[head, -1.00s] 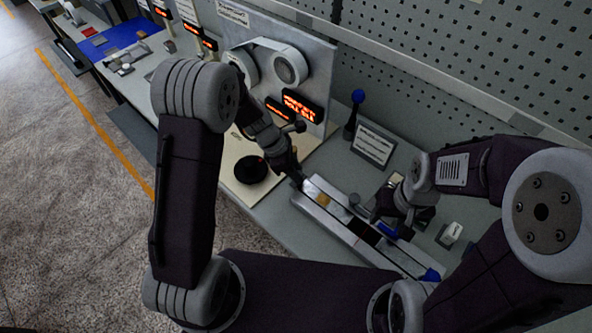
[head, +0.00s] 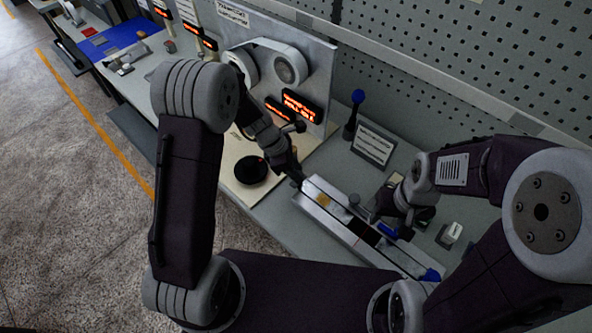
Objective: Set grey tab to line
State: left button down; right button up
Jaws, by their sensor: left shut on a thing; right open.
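A long metal rail (head: 327,213) lies slanted on the bench, with a yellow block (head: 323,200), a black section (head: 366,235) and a blue end piece (head: 430,275). My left gripper (head: 297,180) is shut on a small part at the rail's upper left end; its fingers mostly hide that part. My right gripper (head: 381,214) is open beside the rail's middle, close to a blue piece (head: 387,229). A grey knob (head: 354,200) stands between that gripper and the yellow block. I cannot make out for certain which piece is the grey tab, nor any line.
A black round dish (head: 251,170) sits on a cream board left of the rail. Behind are a winding panel with rollers (head: 290,66), a lit display (head: 299,105), a blue-topped lever (head: 357,97) and a sign (head: 373,146). A small white switch block (head: 450,233) stands at right.

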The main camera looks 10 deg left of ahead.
aim_at(310, 192)
pick_arm(q)
jog(key=s+d, duration=0.1)
jog(key=d, duration=0.1)
jog(key=s+d, duration=0.2)
jog(key=shift+d, duration=0.2)
jog(key=c, duration=1.5)
grip_release()
jog(key=o, duration=0.4)
jog(key=shift+d, duration=0.1)
